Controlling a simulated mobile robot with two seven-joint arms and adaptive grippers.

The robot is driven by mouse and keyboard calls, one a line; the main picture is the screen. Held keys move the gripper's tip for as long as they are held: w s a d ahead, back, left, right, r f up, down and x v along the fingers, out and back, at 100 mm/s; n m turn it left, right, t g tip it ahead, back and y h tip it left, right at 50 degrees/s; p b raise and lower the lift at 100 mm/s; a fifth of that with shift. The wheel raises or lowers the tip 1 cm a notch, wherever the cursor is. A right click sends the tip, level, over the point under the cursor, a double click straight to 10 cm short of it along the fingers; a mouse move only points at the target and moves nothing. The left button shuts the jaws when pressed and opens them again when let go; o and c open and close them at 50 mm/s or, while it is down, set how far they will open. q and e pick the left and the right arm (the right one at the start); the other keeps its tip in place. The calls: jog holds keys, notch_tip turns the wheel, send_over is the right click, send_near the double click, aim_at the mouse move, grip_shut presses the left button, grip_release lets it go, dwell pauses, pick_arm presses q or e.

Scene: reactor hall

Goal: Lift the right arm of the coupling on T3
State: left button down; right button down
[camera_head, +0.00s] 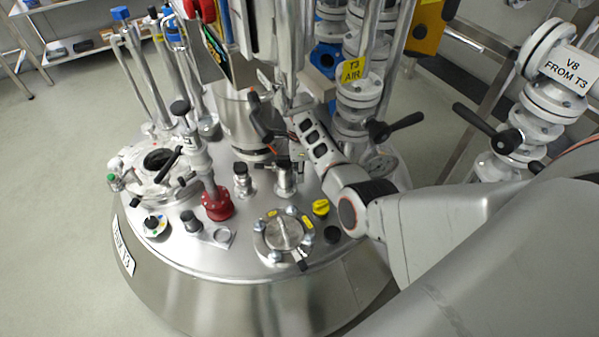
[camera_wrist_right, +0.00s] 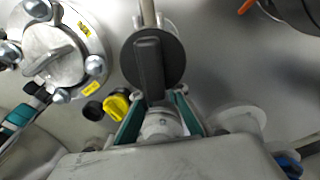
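The tank T3 (camera_head: 190,265) is a steel vessel with many fittings on its lid. In the right wrist view, my right gripper (camera_wrist_right: 158,96) has its two teal-padded fingers apart. The lower end of a dark lever (camera_wrist_right: 151,70), set against a black disc, reaches between the fingertips, and a pale cylindrical part shows behind. I cannot tell whether a finger touches the lever. In the head view, my right gripper (camera_head: 297,122) is over the lid, its fingertips not clear. A short metal fitting (camera_head: 285,178) below it may be the coupling. My left gripper is not in view.
A bolted round flange (camera_head: 283,232) and a yellow cap (camera_head: 321,207) stand close by on the lid. A red fitting (camera_head: 217,203) stands farther left. Upright pipes and the T3 AIR valve (camera_head: 352,72) crowd the back. The V8 pipe (camera_head: 545,85) is at the right.

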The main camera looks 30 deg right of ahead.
jog(key=shift+r+g+h, duration=0.15)
jog(key=shift+g+h, duration=0.25)
jog(key=shift+h, duration=0.2)
jog(key=shift+s+d+g+h+b, duration=0.3)
jog(key=shift+g+h, duration=0.3)
jog(key=shift+h, duration=0.3)
jog(key=shift+w+d+r+h, duration=0.1)
jog(key=shift+d+r+h, duration=0.1)
jog(key=shift+r+h, duration=0.15)
jog(key=c, duration=2)
grip_release()
jog(key=shift+f, duration=0.1)
jog(key=shift+a, duration=0.1)
jog(key=v, duration=1.2)
jog(key=shift+w, duration=0.1)
